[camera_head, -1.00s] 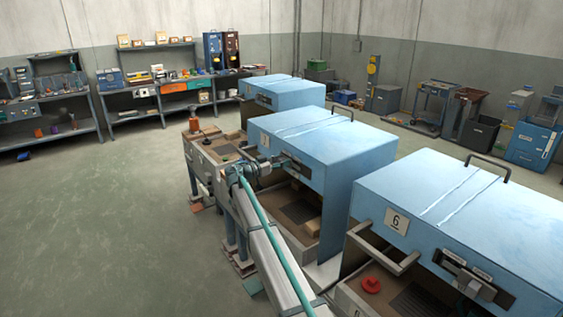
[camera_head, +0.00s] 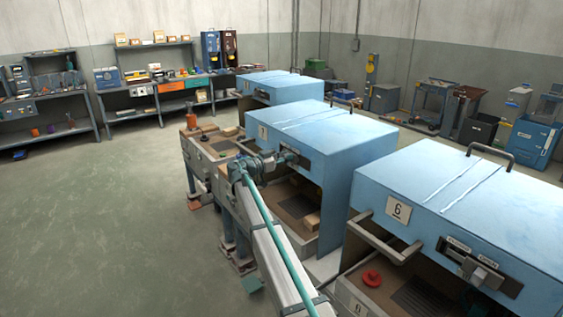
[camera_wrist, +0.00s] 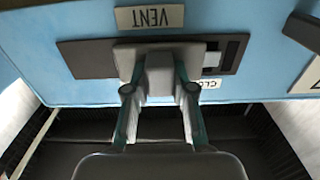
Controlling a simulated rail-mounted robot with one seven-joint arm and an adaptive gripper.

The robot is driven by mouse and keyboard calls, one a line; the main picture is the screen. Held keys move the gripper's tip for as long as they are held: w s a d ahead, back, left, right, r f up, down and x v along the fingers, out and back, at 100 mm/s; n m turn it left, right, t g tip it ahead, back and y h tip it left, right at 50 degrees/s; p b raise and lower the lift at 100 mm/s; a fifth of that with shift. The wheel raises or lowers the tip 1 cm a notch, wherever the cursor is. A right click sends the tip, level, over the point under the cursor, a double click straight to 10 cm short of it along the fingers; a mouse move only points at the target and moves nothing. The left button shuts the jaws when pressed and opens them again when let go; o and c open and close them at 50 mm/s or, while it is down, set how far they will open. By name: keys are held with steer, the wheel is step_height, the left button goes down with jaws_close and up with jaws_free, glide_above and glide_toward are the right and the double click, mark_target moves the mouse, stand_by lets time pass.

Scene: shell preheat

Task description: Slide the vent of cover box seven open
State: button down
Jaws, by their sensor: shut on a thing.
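Cover box seven (camera_head: 325,140) is the middle blue box, with a number plate (camera_head: 263,132) on its front. My gripper (camera_head: 284,157) is at the vent on its front face, and the arm hides part of the vent. In the wrist view the VENT label (camera_wrist: 150,17) appears upside down above a dark vent track (camera_wrist: 85,58). My gripper (camera_wrist: 159,90) is shut on the grey vent slider knob (camera_wrist: 160,64), one finger on each side. A dark slot end (camera_wrist: 233,50) shows right of the slider, and a partly hidden label (camera_wrist: 208,84) begins with "CLO".
Cover box six (camera_head: 450,205) stands close on the right, with its own vent slider (camera_head: 475,270) and a projecting bar handle (camera_head: 385,245). Another blue box (camera_head: 280,88) stands behind. Below box seven's front is an open bay with a wooden block (camera_head: 312,221). Open floor lies left.

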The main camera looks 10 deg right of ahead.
mark_target(298, 157)
steer(key=shift+s+d+f+b, duration=0.15)
steer(key=shift+s+d+b, duration=0.15)
steer(key=shift+s+b, duration=0.25)
steer(key=shift+s+d+f+b, duration=0.1)
steer(key=shift+s+d+b, duration=0.2)
steer(key=shift+s, duration=0.4)
steer(key=shift+s+d+r, duration=0.1)
steer(key=shift+s+r, duration=0.05)
steer(key=shift+s, duration=0.05)
steer(key=c, duration=1)
jaws_free()
steer(key=shift+s+r, duration=0.1)
steer(key=shift+o, duration=0.2)
steer(key=shift+a, duration=0.35)
steer(key=v, duration=1.1)
steer(key=shift+s, duration=0.2)
